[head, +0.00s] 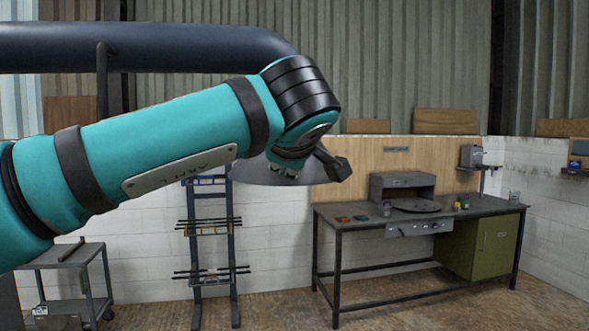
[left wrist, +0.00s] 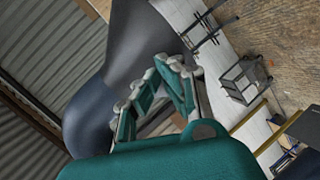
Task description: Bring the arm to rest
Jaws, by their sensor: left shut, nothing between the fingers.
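My left arm (head: 165,150) comes in from the left in the head view, teal with black bands, and is raised and bent at the black joint (head: 303,90). Its far end turns away there, and I cannot make out the fingers in that view. In the left wrist view my left gripper (left wrist: 155,82) shows its teal and grey fingers, shut with nothing between them. A grey hood (left wrist: 145,45) is behind the fingers in that view; I cannot tell the gap. My right gripper is in neither view.
A dark blue pipe (head: 150,48) runs above my arm, and the hood (head: 250,173) shows below the wrist. A workbench (head: 465,207) stands at the right, a rack (head: 193,255) in the middle and a grey cart (head: 70,258) at lower left. Floor shows before the bench.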

